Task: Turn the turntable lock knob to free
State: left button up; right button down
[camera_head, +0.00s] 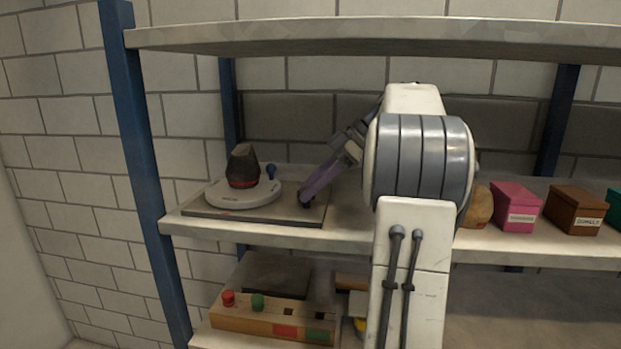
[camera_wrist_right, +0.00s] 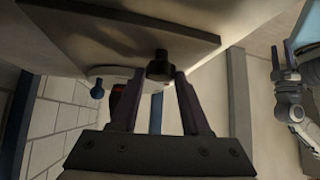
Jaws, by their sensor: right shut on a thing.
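The turntable (camera_head: 245,196) is a pale round disc on a flat base board (camera_head: 312,212), at the left end of the middle shelf. A dark, rock-like piece with a red band (camera_head: 243,165) stands on it, beside a small blue knob (camera_head: 270,170). The small dark lock knob (camera_head: 305,205) sits near the board's front right; it also shows in the right wrist view (camera_wrist_right: 160,64). My right gripper (camera_head: 309,194) reaches down to it from the right, its purple fingers closed around it. The fingers hide part of the knob.
Pink (camera_head: 516,205) and brown (camera_head: 574,209) labelled boxes stand right of my arm on the same shelf. A wooden block with red and green pegs (camera_head: 270,318) sits on the shelf below. The upper shelf (camera_head: 300,36) overhangs. A blue post (camera_head: 140,150) stands at left.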

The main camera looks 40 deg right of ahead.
jog(key=shift+w+f+n+g+y+p, duration=0.1)
jog(key=shift+n+g+y+p, duration=0.6)
jog(key=shift+n+g+p, duration=0.85)
jog(key=shift+n+t, duration=0.25)
jog(key=shift+f, duration=0.1)
jog(key=shift+c, duration=1.9)
grip_release()
jog(key=shift+d, duration=0.1)
